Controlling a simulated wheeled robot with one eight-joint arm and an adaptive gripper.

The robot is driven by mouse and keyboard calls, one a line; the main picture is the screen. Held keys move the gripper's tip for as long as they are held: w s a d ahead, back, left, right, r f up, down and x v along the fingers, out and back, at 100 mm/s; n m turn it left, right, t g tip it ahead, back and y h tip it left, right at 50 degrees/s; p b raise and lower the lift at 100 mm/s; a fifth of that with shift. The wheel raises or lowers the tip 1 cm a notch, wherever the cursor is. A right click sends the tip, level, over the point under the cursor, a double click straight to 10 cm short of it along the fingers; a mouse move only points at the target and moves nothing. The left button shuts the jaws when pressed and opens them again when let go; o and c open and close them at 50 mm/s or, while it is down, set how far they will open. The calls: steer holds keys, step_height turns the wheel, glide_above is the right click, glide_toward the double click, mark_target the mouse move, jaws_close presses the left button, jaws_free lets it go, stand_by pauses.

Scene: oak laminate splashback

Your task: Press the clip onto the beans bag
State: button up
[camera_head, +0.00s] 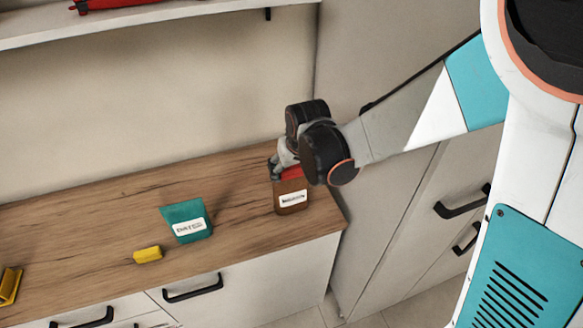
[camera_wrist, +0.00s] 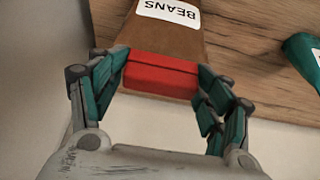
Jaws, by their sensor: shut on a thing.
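The brown beans bag (camera_head: 292,200) stands upright near the right end of the wooden counter. Its white label reads BEANS in the wrist view, where the brown bag (camera_wrist: 160,38) fills the upper middle. A red clip (camera_head: 291,172) is at the top edge of the bag; the red clip (camera_wrist: 162,74) also shows in the wrist view, lying across the bag's end. My gripper (camera_head: 276,172) is at the bag's top. In the wrist view its teal fingers (camera_wrist: 163,82) are shut on the red clip, one at each end. How deep the bag's edge sits in the clip is hidden.
A teal bag (camera_head: 187,220) with a white label stands left of the beans bag. A yellow clip (camera_head: 148,254) lies in front of it. A yellow object (camera_head: 10,285) is at the far left. A shelf (camera_head: 150,22) hangs above. The counter between the bags is clear.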

steer(key=o, duration=1.2)
steer(key=shift+f, duration=0.2)
steer(key=shift+o, duration=0.2)
steer(key=shift+r, duration=0.1)
steer(key=shift+o, duration=0.5)
steer(key=shift+r, duration=0.15)
steer(key=shift+r+p, duration=2.5)
steer(key=shift+r, duration=0.95)
jaws_close()
